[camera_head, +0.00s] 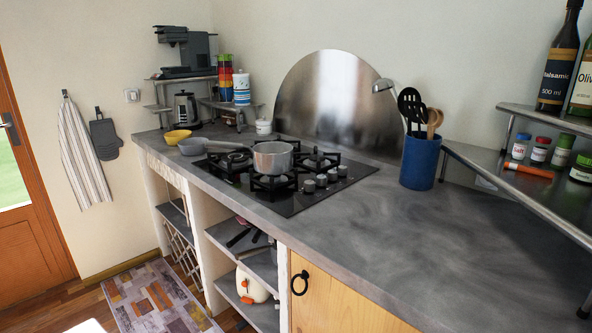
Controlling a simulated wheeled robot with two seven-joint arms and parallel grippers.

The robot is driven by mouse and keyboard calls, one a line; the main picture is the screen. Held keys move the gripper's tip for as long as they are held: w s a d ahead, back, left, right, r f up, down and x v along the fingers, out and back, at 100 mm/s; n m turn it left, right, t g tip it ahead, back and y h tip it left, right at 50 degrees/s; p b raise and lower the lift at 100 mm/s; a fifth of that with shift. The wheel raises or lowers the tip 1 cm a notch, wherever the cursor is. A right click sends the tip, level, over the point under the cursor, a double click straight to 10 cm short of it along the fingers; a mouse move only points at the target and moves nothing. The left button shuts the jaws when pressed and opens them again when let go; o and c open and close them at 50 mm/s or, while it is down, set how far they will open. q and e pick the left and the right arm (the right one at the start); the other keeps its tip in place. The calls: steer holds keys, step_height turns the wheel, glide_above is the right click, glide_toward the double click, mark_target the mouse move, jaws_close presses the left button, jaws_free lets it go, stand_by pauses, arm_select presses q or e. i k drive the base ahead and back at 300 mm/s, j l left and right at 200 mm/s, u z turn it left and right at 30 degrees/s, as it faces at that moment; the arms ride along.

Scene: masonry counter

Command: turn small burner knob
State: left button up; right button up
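A black gas cooktop (298,205) is set into the grey counter, with several dark grates. A group of grey knobs (321,180) stands on its right part. I cannot tell which knob belongs to the small burner, nor read their turned positions. A metal saucepan (272,160) sits on a front grate, left of the knobs, with its handle pointing left. Neither of my grippers shows in the head view.
A blue utensil pot (419,163) stands right of the cooktop, before the round steel splash plate (338,100). A metal shelf (520,180) stands at right. The counter's right front (400,245) is clear.

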mark_target(309, 185)
steer(key=i+j, duration=0.2)
steer(key=j, duration=0.15)
steer(key=i+j+z, duration=0.15)
steer(key=i+j, duration=0.2)
steer(key=j, duration=0.3)
steer(key=i+j+z, duration=0.15)
steer(key=j, duration=0.2)
steer(key=i+j, duration=0.15)
steer(key=j, duration=0.25)
steer(key=i+j+z, duration=0.15)
steer(key=j, duration=0.2)
